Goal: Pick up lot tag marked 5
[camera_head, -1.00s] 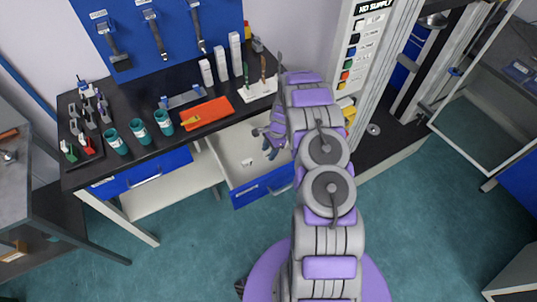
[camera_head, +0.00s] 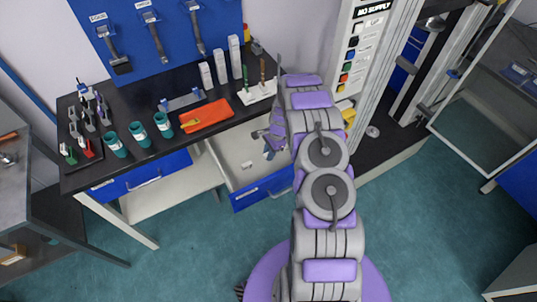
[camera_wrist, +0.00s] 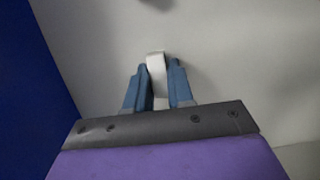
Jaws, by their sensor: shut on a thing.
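My gripper (camera_wrist: 157,85) is shut on a small white tag (camera_wrist: 157,68), which stands up between the two blue fingertips in the wrist view. No number can be read on it. In the head view my gripper (camera_head: 268,153) reaches down into the open drawer (camera_head: 234,184) under the black bench, and the held tag cannot be made out there. Another small light tag (camera_head: 247,164) lies on the drawer floor to the left of my gripper. Its marking is too small to read.
The black bench (camera_head: 150,168) stands above the drawer. A tall machine with coloured buttons (camera_head: 352,50) stands to the right. The drawer's blue front (camera_head: 262,189) borders the near side.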

